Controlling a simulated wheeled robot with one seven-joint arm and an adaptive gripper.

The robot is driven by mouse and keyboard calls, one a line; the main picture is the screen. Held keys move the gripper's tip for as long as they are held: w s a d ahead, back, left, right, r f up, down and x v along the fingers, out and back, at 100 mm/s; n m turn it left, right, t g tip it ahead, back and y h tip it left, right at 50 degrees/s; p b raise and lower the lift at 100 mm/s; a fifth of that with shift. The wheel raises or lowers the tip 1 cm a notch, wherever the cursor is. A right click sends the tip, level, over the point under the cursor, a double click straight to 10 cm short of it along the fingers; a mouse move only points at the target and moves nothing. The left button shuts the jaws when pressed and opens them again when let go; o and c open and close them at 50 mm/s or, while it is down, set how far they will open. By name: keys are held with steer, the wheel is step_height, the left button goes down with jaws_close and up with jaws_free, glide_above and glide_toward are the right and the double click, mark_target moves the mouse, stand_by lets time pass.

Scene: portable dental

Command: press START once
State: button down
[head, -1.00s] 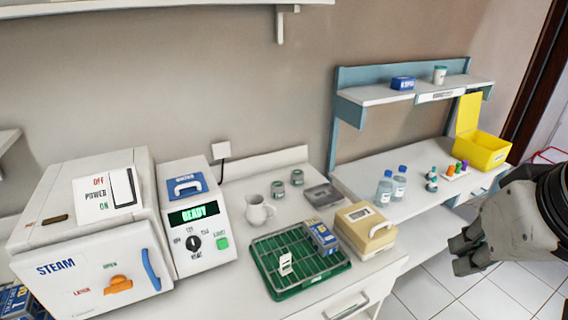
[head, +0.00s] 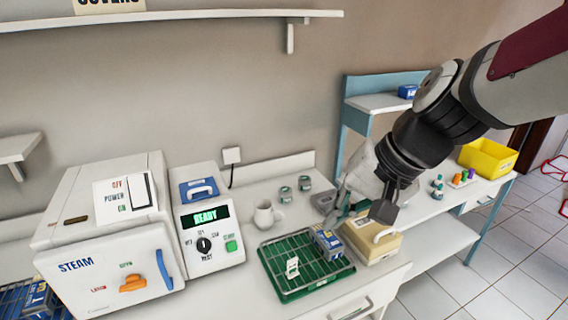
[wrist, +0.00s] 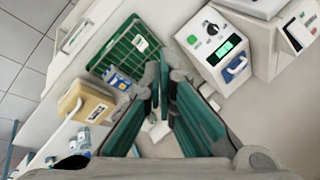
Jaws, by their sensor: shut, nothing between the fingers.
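The white control unit (head: 211,228) stands on the counter beside the steam machine, its display (head: 205,216) lit with green READY. The green START button (head: 231,246) is low on its front, right of the black dial (head: 204,245). In the wrist view the unit (wrist: 215,50) is at the upper right, with the dial (wrist: 211,28) and the button (wrist: 192,39) facing me. My gripper (head: 365,208) is shut and empty, above the tan box at the counter's right end, well right of the button and apart from it. Its fingers (wrist: 163,88) show in the wrist view.
A green rack (head: 301,262) with a blue box lies in front of the unit's right side. A white jug (head: 266,215), small tins and a tan box (head: 371,240) stand nearby. The steam machine (head: 100,240) is at left. A wall shelf (head: 170,17) runs above.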

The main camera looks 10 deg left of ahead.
mark_target(232, 246)
steer(key=w+a+f+m+g+y+p, duration=0.1)
steer(key=w+a+f+m+y, duration=0.1)
steer(key=a+f, duration=0.8)
steer(key=w+a+f+m+g+y+p, duration=0.1)
steer(key=w+a+f+m, duration=0.3)
steer(key=a+f, duration=0.6)
step_height(232, 246, down, 2)
steer(key=shift+w+a+f+m+y+p, duration=0.15)
steer(key=shift+w+m+y+p, duration=0.3)
steer(key=shift+m, duration=0.55)
steer(key=w+a+f+b, duration=0.4)
steer(key=w+b, duration=0.2)
steer(key=shift+w+f, duration=0.2)
steer(key=shift+f, duration=0.05)
steer(key=shift+w, duration=0.1)
steer(key=shift+w+a+f+b, duration=0.15)
steer(key=shift+w+f+b, duration=0.05)
steer(key=shift+b, duration=0.15)
